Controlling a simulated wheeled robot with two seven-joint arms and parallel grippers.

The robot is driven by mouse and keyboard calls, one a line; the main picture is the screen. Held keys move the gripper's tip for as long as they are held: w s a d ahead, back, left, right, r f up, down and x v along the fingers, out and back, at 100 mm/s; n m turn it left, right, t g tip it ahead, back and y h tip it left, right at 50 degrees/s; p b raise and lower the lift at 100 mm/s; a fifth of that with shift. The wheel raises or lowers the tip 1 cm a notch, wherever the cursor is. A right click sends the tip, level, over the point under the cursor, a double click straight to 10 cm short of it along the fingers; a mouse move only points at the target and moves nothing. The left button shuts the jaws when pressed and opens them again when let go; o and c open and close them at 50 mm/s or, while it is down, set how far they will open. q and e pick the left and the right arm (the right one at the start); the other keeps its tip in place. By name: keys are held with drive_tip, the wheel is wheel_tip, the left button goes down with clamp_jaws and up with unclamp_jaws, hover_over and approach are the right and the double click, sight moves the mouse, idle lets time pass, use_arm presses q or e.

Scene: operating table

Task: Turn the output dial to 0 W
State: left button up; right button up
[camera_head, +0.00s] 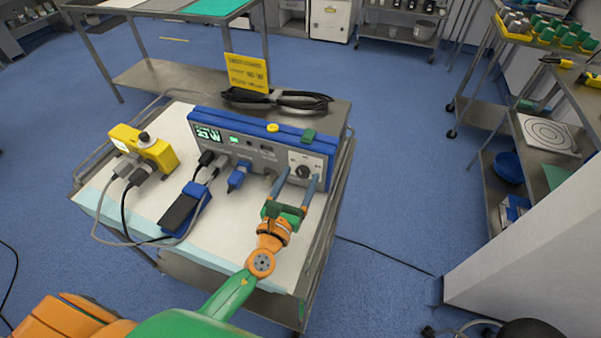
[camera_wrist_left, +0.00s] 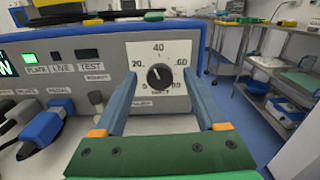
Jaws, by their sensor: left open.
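The output dial (camera_head: 303,172) is a black knob on a white scale plate at the right end of the blue-and-grey unit's front (camera_head: 245,150). In the left wrist view the dial (camera_wrist_left: 160,77) sits on a scale marked 20, 40, 60, with its pale pointer mark toward the upper left, near the 20 side. The green display (camera_head: 207,134) shows a W reading, apparently in the twenties. My left gripper (camera_head: 299,180) is open, its two blue-grey fingers reaching toward the panel on either side of the dial. Contact cannot be told. My right gripper is out of view.
Plugs and cables run from the unit's front to a blue foot pedal (camera_head: 183,212) and a yellow device (camera_head: 143,147) on the white-covered cart. A yellow sign (camera_head: 247,72) and coiled black cable (camera_head: 280,98) are behind the unit. Shelving stands at right.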

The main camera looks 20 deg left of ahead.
use_arm(q)
drive_tip(key=shift+w+f, duration=0.15)
drive_tip(key=shift+w, duration=0.4)
drive_tip(key=shift+w+f, duration=0.1)
drive_tip(key=shift+w, duration=0.1)
drive_tip(key=shift+s, duration=0.2)
drive_tip(key=c, duration=0.5)
clamp_jaws()
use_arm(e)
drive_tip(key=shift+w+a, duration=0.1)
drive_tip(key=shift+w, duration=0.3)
use_arm(q)
drive_tip(key=shift+n, duration=0.3)
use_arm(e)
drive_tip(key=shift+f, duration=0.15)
